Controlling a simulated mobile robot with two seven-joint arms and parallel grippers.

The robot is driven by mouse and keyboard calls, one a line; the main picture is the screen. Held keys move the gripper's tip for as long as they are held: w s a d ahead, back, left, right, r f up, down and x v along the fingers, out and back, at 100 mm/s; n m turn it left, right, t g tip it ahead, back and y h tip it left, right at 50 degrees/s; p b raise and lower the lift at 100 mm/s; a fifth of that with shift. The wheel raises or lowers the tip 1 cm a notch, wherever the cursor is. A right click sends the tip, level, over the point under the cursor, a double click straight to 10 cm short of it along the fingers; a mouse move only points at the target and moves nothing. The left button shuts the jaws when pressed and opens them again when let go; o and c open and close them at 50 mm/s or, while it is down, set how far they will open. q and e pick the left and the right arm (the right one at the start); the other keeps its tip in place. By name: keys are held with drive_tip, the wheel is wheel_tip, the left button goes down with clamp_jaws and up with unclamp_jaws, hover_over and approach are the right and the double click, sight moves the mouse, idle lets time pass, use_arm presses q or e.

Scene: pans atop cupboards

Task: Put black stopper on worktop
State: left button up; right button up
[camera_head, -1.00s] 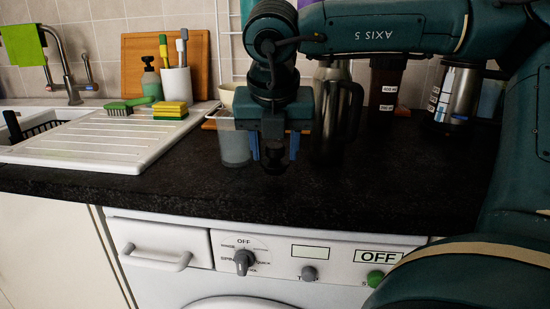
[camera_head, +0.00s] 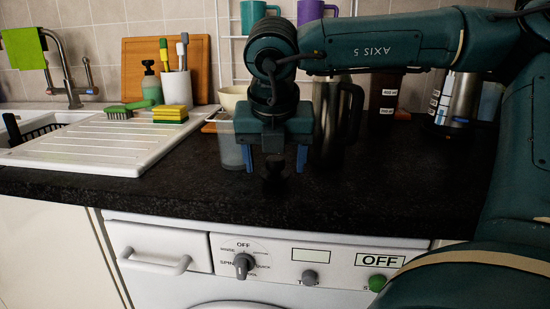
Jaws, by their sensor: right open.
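The black stopper (camera_head: 275,177) is a small dark round piece at the front middle of the black worktop (camera_head: 365,190). It seems to rest on the worktop, but its base blends into the dark surface. My right gripper (camera_head: 276,165) points down right above it. Its two blue fingers are spread wide, one on each side of the stopper, with gaps between. The gripper's body hides part of what stands behind. My left gripper is not in view.
A clear container (camera_head: 232,150) stands just left of my right gripper, and a metal jug (camera_head: 330,125) stands close behind on the right. A white drainer (camera_head: 85,140) with a sponge (camera_head: 170,114) is at left. The worktop's front right is clear.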

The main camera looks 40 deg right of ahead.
drive_tip(key=shift+r+p, duration=0.3)
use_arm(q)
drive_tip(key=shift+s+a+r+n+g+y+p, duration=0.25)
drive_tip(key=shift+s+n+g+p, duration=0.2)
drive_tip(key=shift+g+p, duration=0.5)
use_arm(e)
drive_tip(key=v, duration=1.1)
drive_tip(key=shift+r, duration=0.35)
drive_tip(key=shift+s, duration=0.1)
